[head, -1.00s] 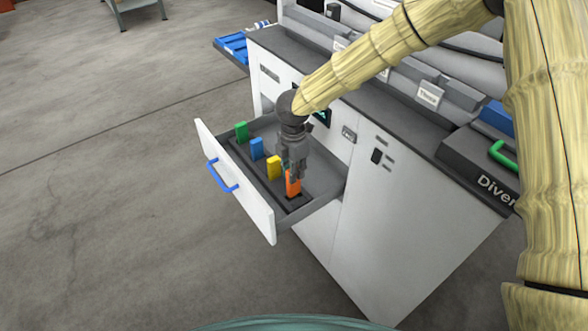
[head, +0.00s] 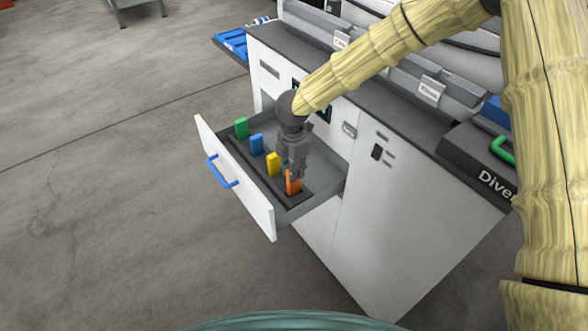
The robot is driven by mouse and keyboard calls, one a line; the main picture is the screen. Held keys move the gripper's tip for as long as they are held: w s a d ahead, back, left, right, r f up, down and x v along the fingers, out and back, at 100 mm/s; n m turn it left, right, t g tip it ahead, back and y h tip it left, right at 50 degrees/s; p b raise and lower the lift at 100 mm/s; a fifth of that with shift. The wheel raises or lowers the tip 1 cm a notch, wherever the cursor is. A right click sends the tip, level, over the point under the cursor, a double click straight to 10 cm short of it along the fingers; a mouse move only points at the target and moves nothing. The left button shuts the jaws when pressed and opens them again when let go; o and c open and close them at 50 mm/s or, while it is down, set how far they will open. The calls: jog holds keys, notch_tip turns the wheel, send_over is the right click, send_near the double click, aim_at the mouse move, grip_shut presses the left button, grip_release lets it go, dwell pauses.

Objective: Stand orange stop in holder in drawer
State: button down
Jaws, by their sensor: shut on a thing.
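The orange stop (head: 293,184) stands upright at the near right end of the dark holder (head: 262,174) in the open drawer (head: 237,177). My gripper (head: 292,171) is above it, pointing down, and is shut on its upper part. The stop's lower end appears to be at the holder; I cannot tell how deep it sits. A yellow stop (head: 273,163), a blue stop (head: 257,145) and a green stop (head: 241,128) stand in a row in the same holder, to the left of the orange one.
The white cabinet (head: 393,220) stands right of the drawer, with a dark counter above. The drawer front has a blue handle (head: 222,172). A dark box with a green handle (head: 501,150) sits on the counter at right. The floor left of the drawer is clear.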

jog(key=shift+f, duration=0.15)
jog(key=shift+f+b, duration=0.35)
jog(key=shift+f, duration=0.55)
jog(key=shift+f, duration=0.25)
jog(key=shift+f, duration=0.3)
dwell(0.4)
jog(key=c, duration=1.3)
grip_release()
jog(key=shift+o, duration=0.2)
